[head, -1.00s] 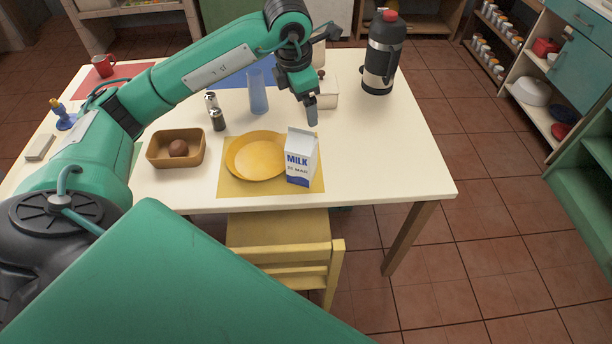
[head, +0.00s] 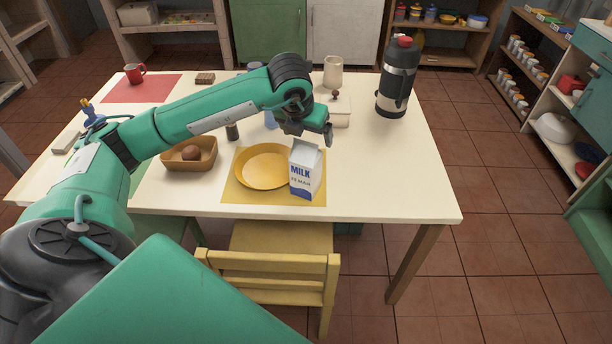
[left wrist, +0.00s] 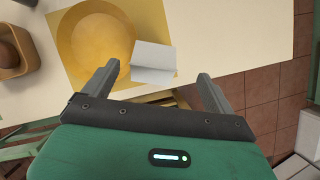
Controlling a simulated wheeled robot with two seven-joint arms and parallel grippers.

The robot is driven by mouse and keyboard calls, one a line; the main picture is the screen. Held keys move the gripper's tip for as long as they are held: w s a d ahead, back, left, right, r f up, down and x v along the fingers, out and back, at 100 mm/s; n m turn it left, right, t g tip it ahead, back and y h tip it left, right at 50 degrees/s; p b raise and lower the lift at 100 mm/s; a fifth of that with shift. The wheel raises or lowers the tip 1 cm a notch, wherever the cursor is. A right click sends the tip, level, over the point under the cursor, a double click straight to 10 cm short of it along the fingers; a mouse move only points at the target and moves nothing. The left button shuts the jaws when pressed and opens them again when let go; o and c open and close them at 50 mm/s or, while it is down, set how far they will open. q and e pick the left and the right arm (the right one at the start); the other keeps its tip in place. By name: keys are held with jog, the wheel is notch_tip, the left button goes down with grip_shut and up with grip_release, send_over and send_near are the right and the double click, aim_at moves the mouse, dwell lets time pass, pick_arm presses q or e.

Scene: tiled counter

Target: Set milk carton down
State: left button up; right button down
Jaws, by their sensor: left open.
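The white and blue milk carton (head: 306,170) stands upright on the yellow mat (head: 240,196), at the right side of the yellow plate (head: 264,167). In the left wrist view the top of the milk carton (left wrist: 153,61) shows just beyond the fingers, nearer the left one. My left gripper (head: 329,134) is above and behind the carton in the head view, open and apart from it. In the left wrist view my left gripper (left wrist: 158,85) has its two fingers wide apart with nothing held. My right gripper is not in view.
A brown bowl (head: 205,160) with a round brown item is left of the plate. A black flask (head: 396,85) stands at the back right. A lidded white container (head: 340,112) is behind my gripper. The table's right front area is clear.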

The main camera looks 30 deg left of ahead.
aim_at(306, 145)
pick_arm(q)
jog(key=shift+w+f, duration=0.2)
jog(key=shift+f, duration=0.4)
jog(key=x, duration=0.2)
jog(key=a+p+x, duration=0.1)
jog(key=x, duration=0.1)
jog(key=shift+s+f, duration=0.15)
jog(key=shift+f, duration=0.45)
jog(key=shift+c, duration=0.2)
jog(key=c, duration=1.8)
jog(key=shift+w+r, duration=0.1)
jog(key=shift+w, duration=0.1)
grip_shut()
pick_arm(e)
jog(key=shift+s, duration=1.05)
